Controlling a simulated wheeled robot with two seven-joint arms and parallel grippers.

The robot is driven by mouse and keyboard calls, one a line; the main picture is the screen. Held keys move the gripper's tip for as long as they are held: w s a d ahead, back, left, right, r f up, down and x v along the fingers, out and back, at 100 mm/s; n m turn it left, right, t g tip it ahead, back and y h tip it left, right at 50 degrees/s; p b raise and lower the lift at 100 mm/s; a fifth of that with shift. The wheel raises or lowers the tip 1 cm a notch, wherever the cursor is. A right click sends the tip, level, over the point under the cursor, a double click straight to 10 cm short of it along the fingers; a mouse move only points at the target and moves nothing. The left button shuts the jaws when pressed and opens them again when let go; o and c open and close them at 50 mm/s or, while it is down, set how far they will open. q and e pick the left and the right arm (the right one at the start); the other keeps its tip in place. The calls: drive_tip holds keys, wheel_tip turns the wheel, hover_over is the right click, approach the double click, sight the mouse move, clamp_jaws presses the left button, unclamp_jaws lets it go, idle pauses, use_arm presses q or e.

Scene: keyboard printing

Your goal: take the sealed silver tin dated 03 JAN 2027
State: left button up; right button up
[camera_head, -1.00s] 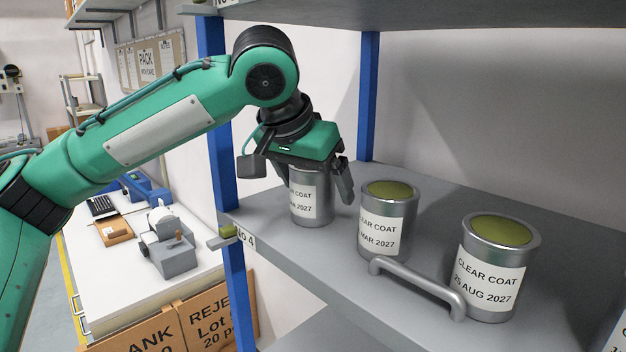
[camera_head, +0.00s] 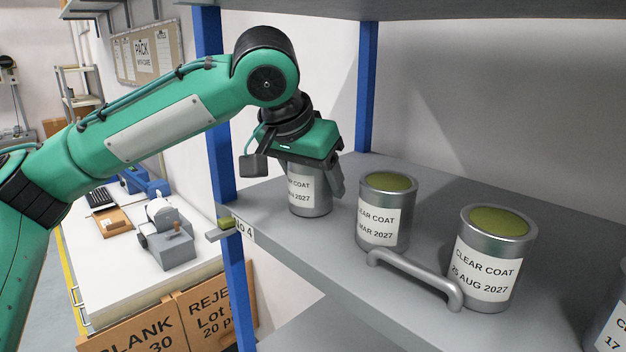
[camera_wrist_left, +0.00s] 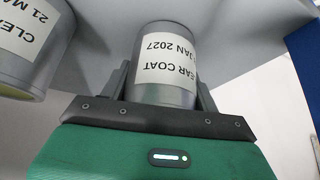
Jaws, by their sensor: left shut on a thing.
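A silver tin (camera_head: 309,197) labelled CLEAR COAT stands at the left end of the grey shelf (camera_head: 300,245). In the left wrist view the same tin (camera_wrist_left: 165,92) shows a label reading JAN 2027; the day is partly cut off. My left gripper (camera_head: 318,178) comes from above and is shut on this tin, a finger on either side of it. The gripper hides the tin's top. The tin appears upright and still on the shelf. My right gripper is not in view.
A tin dated MAR 2027 (camera_head: 384,217) and one dated 25 AUG 2027 (camera_head: 489,262), both with olive tops, stand to the right. A grey handle (camera_head: 415,280) lies in front of them. A blue post (camera_head: 218,110) is close on the left. Another tin (camera_head: 607,325) shows at the right edge.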

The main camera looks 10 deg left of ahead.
use_arm(q)
drive_tip(key=shift+r+b, duration=0.4)
drive_tip(key=shift+b, duration=0.05)
wheel_tip(320, 180, up, 2)
drive_tip(key=shift+b, duration=0.85)
drive_tip(key=s+a+b, duration=0.3)
drive_tip(key=s+b, duration=0.1)
drive_tip(key=s, duration=0.4)
drive_tip(key=s+a+b, duration=0.3)
drive_tip(key=s, duration=0.5)
drive_tip(key=shift+s+a+r+b, duration=0.25)
drive_tip(key=shift+s+a+b, duration=0.1)
drive_tip(key=shift+a+b, duration=0.05)
drive_tip(key=o, duration=0.6)
drive_tip(key=shift+c, duration=0.2)
drive_tip(key=c, duration=0.7)
drive_tip(key=shift+c, duration=0.3)
